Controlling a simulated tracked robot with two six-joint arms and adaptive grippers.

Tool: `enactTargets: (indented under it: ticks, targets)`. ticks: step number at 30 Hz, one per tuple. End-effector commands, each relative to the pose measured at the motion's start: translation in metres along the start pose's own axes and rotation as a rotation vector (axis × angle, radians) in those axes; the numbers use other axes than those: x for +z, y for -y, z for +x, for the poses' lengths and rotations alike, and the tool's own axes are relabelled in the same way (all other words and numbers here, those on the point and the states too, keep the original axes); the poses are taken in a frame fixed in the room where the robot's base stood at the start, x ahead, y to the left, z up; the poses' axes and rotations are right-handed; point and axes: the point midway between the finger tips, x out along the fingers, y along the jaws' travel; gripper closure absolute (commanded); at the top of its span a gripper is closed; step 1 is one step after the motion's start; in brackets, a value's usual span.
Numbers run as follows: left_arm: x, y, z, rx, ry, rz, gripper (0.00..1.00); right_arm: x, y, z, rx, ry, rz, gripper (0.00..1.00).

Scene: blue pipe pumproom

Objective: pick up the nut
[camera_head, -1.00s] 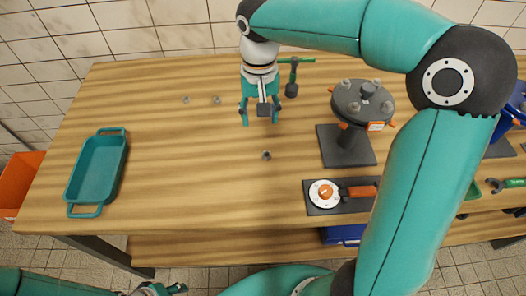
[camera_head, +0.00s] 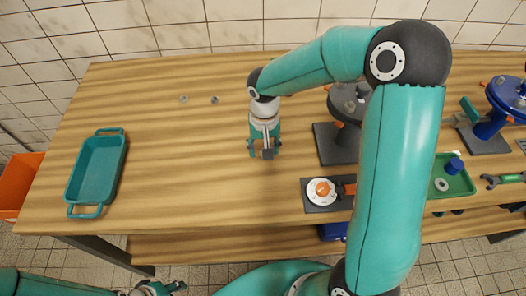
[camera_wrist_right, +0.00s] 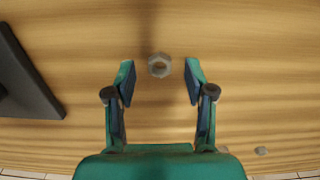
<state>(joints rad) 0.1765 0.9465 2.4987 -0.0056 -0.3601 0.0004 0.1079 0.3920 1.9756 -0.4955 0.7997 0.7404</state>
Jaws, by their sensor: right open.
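A grey hex nut (camera_wrist_right: 160,66) lies on the wooden table in the right wrist view. It sits between the lines of my right gripper's two fingers, just beyond their tips. My right gripper (camera_wrist_right: 160,78) is open and empty, with the fingers wide apart. In the head view my right gripper (camera_head: 264,150) hangs over the table and hides this nut. Two more small grey nuts (camera_head: 183,99) (camera_head: 215,99) lie further back on the table. My left gripper (camera_head: 160,288) shows only partly at the bottom edge, and its jaws are unclear.
A teal tray (camera_head: 96,168) stands on the table's left side. A dark flange stand (camera_head: 334,148) and a plate with a white-orange dial (camera_head: 321,192) are right of my right gripper. A green tray (camera_head: 458,183) and a blue flange stand (camera_head: 490,127) are further right. The table's left middle is clear.

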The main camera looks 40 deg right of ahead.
Motion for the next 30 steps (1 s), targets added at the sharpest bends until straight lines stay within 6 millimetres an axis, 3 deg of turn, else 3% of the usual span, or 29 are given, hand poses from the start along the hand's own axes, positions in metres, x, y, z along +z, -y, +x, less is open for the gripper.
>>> enactTargets:
  ticks: [9,19,30]
  targets:
    - [0.0001,-0.0002,-0.0005,0.000,0.000,0.000,0.60,-0.0002,0.0000,0.0077,-0.001,-0.001,0.000,0.46]
    - [0.0001,-0.0002,-0.0005,0.000,0.000,0.000,0.60,-0.0002,0.0001,0.0073,-0.001,-0.001,0.000,1.00]
    - [0.0001,-0.0001,-0.0004,0.000,0.000,0.000,0.60,-0.0006,0.0004,0.0043,-0.001,-0.003,0.000,1.00]
